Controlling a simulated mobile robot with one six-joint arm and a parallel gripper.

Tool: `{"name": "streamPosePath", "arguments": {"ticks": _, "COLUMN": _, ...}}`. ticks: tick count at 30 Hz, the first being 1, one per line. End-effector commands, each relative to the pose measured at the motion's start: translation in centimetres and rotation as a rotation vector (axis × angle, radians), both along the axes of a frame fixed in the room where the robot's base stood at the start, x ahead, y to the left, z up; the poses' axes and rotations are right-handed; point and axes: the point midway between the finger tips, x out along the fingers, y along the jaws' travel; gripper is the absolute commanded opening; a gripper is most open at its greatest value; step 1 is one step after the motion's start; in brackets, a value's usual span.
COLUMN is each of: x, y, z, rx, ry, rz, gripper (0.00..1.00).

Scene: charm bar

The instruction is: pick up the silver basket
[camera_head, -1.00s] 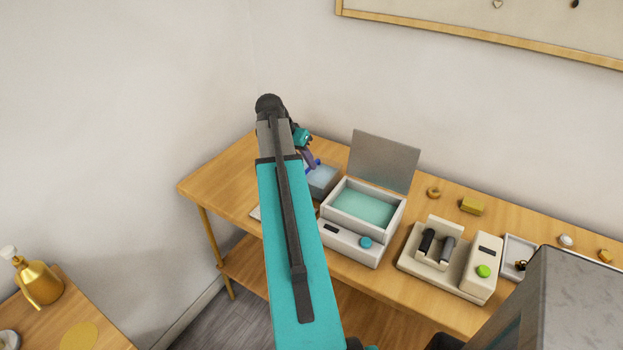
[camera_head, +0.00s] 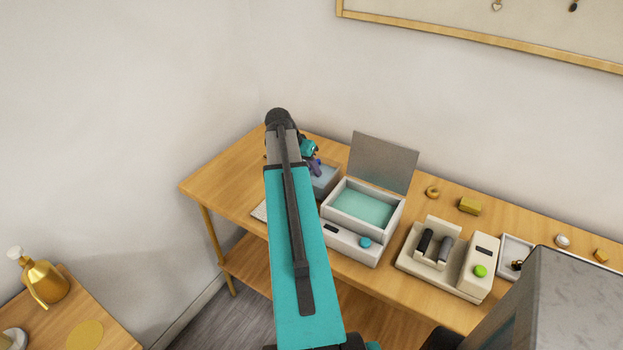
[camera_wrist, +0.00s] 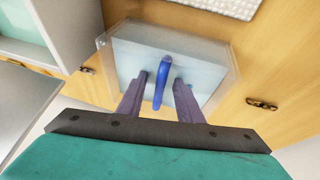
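No plainly silver basket shows. A clear-walled box (camera_wrist: 215,62) with pale blue inside stands on the table in the wrist view. A blue upright loop like a handle (camera_wrist: 163,70) rises over it; whether it belongs to a basket inside, I cannot tell. My gripper (camera_wrist: 161,78) is open, its two purple fingers on either side of the blue loop with gaps showing. In the head view the box (camera_head: 326,181) is partly hidden behind my arm, and my gripper (camera_head: 314,164) is at its left edge.
An open-lidded white machine (camera_head: 362,207) with a teal basin stands right of the box. A white device with a green button (camera_head: 480,271) is further right. A white dimpled pad (camera_wrist: 215,6) and a small dark ring (camera_wrist: 262,103) lie near the box. A wall is behind.

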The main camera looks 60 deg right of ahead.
Motion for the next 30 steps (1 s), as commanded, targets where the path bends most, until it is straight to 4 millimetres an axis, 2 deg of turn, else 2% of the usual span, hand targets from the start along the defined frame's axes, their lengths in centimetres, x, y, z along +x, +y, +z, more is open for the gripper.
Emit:
{"name": "streamPosePath", "arguments": {"ticks": 7, "x": -0.03, "y": -0.02, "z": 0.01, "rx": 0.0, "ry": 0.0, "rz": 0.0, "gripper": 0.33}}
{"name": "streamPosePath", "arguments": {"ticks": 13, "x": -0.05, "y": -0.03, "z": 0.02, "rx": 0.0, "ry": 0.0, "rz": -0.001, "gripper": 0.0}}
{"name": "streamPosePath", "arguments": {"ticks": 30, "x": -0.03, "y": -0.11, "z": 0.7, "rx": -0.001, "ry": 0.0, "rz": -0.001, "gripper": 0.0}}
